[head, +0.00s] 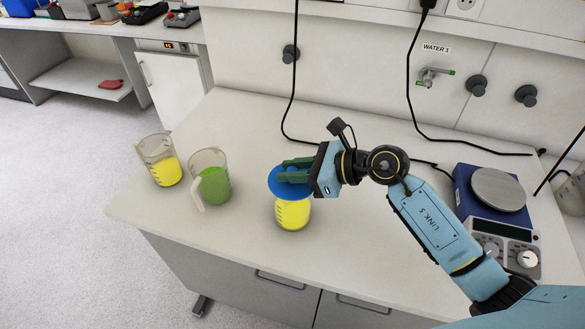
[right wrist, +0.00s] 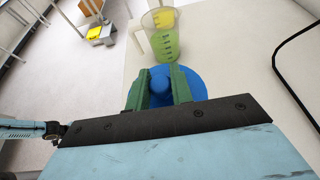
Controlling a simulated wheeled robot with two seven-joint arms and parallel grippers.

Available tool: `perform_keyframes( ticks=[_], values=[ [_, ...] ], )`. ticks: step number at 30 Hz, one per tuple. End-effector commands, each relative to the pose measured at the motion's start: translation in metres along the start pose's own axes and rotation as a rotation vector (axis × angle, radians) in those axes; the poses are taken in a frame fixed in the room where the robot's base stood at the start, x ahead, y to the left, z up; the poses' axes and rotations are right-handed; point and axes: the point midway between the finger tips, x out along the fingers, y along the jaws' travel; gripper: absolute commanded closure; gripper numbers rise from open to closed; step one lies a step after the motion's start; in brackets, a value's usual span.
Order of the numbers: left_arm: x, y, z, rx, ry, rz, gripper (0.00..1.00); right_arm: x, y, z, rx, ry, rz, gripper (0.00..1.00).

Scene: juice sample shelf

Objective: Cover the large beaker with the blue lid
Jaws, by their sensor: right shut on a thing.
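The blue lid (head: 276,188) is a round disc with a knob, held between the green fingers of my right gripper (head: 282,172). In the right wrist view the lid (right wrist: 193,90) shows with its knob between the two fingertips (right wrist: 160,78). A clear beaker with yellow liquid (head: 292,216) stands upright below the lid in the head view. The lid and gripper hide its rim, so I cannot tell whether the lid touches it. My left gripper is not in view.
Left of the lid stand a beaker with green liquid and a handle (head: 213,185) and a beaker with yellow liquid (head: 164,168). A balance (head: 497,188) stands at the right. A black cable (head: 292,105) hangs behind the gripper. The front counter edge is close by.

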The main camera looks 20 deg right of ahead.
Motion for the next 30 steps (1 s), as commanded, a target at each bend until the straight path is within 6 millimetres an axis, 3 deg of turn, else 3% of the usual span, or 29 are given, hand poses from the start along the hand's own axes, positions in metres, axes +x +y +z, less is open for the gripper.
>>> perform_keyframes(
  ticks=[23,24,28,30],
  values=[
    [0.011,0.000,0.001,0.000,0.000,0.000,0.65,0.005,0.000,-0.012,0.000,0.000,0.000,1.00],
    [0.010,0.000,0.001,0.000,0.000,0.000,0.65,0.005,0.000,-0.011,0.000,0.000,0.000,0.73],
    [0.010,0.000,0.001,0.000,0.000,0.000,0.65,0.004,0.000,-0.011,0.000,0.000,0.000,0.56],
    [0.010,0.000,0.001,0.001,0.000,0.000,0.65,0.004,0.000,-0.011,0.000,0.000,0.000,0.52]
  ],
)
